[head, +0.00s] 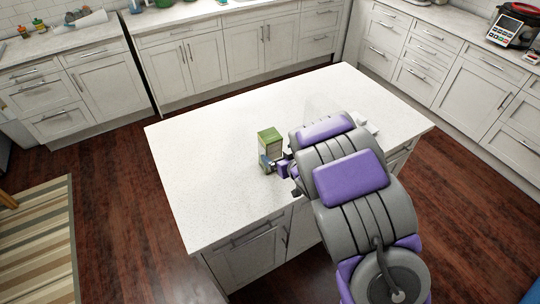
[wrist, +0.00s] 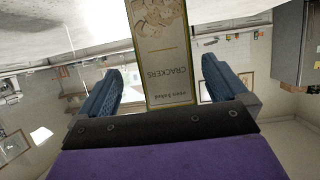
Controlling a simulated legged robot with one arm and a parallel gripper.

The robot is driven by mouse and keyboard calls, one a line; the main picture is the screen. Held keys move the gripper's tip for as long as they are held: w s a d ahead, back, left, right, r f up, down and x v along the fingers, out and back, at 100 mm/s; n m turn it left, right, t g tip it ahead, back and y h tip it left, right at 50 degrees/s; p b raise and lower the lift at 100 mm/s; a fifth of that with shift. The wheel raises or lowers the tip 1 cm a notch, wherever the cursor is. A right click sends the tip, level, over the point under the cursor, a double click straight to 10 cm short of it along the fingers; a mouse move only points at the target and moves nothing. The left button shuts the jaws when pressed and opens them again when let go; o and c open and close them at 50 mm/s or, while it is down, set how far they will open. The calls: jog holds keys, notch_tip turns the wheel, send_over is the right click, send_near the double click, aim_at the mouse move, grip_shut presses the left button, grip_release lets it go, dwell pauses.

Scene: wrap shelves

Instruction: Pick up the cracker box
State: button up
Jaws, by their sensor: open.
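The cracker box (head: 270,140) stands upright on the white top of the kitchen island (head: 215,170). It has a green top and a pale side. My gripper (head: 271,163) is at the box, low on its near side, and partly hides it. In the wrist view, the box (wrist: 162,75) shows upside down with the word "CRACKERS". It lies between the two blue fingers of my gripper (wrist: 161,78), which are spread apart.
The island top around the box is otherwise clear on the left and back. White cabinets with counters (head: 190,20) line the far wall and the right. A red and silver cooker (head: 515,25) stands on the right counter. A striped rug (head: 40,240) lies on the floor at left.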

jog(key=shift+a+b+x, duration=0.15)
jog(key=shift+b+x, duration=0.45)
jog(key=shift+x, duration=1)
jog(key=shift+a+b+x, duration=0.2)
jog(key=shift+b+x, duration=0.35)
jog(key=shift+x, duration=1)
jog(key=shift+s+r, duration=0.1)
jog(key=shift+s, duration=0.1)
jog(key=shift+c, duration=0.2)
jog(key=c, duration=1.2)
jog(key=shift+r, duration=0.15)
notch_tip(320, 180, up, 4)
jog(key=p, duration=0.3)
jog(key=shift+f, duration=0.25)
jog(key=s+d+p, duration=0.1)
jog(key=s+d, duration=0.1)
jog(key=s, duration=0.1)
jog(key=s+d+p, duration=0.2)
jog(key=s+d+r+p, duration=0.1)
jog(key=s+d, duration=0.2)
jog(key=shift+s+d+r+p, duration=0.1)
jog(key=shift+s+p, duration=0.2)
jog(key=shift+d+p, duration=0.1)
jog(key=shift+p, duration=0.5)
